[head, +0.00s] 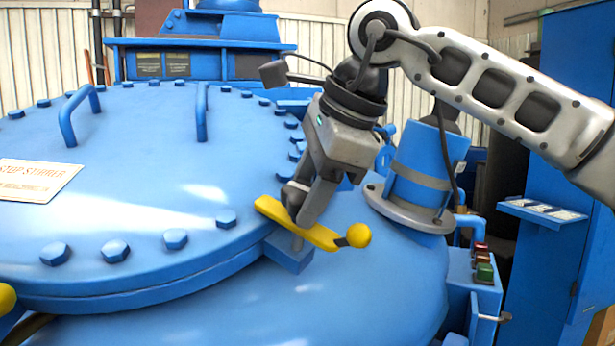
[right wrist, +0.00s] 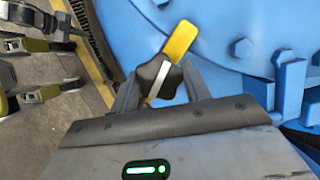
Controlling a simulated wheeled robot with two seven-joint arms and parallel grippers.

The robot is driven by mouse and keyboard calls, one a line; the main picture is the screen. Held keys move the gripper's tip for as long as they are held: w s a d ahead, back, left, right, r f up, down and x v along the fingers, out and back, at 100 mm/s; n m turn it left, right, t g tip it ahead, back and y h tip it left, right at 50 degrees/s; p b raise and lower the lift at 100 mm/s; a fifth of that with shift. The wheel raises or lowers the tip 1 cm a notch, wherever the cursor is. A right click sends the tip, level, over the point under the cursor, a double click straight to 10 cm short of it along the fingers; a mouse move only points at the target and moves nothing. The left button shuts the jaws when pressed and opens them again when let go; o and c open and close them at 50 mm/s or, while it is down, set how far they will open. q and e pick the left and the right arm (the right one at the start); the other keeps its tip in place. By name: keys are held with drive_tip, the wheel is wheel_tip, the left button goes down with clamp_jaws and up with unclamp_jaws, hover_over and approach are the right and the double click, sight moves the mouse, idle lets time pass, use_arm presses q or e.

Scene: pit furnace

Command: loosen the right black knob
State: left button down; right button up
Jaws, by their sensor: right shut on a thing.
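The right black knob (right wrist: 158,75) is a dark lobed knob with a white stripe across its top, seen in the right wrist view. It sits over a yellow lever (right wrist: 182,42), which also shows in the head view (head: 322,238) with a yellow ball at its right end. My right gripper (head: 300,212) reaches down to the knob from above. In the right wrist view its two fingers (right wrist: 160,92) are on either side of the knob and shut on it. In the head view the fingers mostly hide the knob.
The big blue furnace lid (head: 140,160) with bolts and two handles lies left of the gripper. A blue cylinder on a grey flange (head: 410,210) stands close on the right. A box with red and green buttons (head: 483,265) is farther right. A yellow ball (head: 5,298) shows at the left edge.

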drive_tip(key=n+p, duration=0.2)
drive_tip(key=p, duration=0.1)
drive_tip(key=shift+r+n+g, duration=0.3)
drive_tip(key=shift+r+g, duration=0.05)
drive_tip(key=shift+g, duration=0.05)
drive_tip(key=shift+n+p, duration=0.7)
drive_tip(key=shift+n, duration=0.2)
drive_tip(key=n, duration=0.1)
drive_tip(key=n+h, duration=0.1)
drive_tip(key=n+g, duration=0.1)
drive_tip(key=n, duration=0.1)
drive_tip(key=shift+w+a+f+p, duration=0.15)
drive_tip(key=shift+f+p, duration=0.1)
drive_tip(key=shift+p, duration=0.15)
drive_tip(key=shift+n+h, duration=0.5)
drive_tip(key=shift+n, duration=0.7)
use_arm(q)
drive_tip(key=shift+s+a+r, duration=0.15)
drive_tip(key=shift+a+r, duration=0.15)
drive_tip(key=shift+r, duration=0.25)
drive_tip(key=shift+s+a+r, duration=0.15)
drive_tip(key=shift+a+r, duration=0.15)
drive_tip(key=shift+r, duration=0.2)
use_arm(e)
drive_tip(key=shift+n, duration=0.3)
use_arm(q)
drive_tip(key=shift+s+d, duration=0.1)
use_arm(e)
drive_tip(key=shift+g, duration=0.3)
drive_tip(key=o, duration=1)
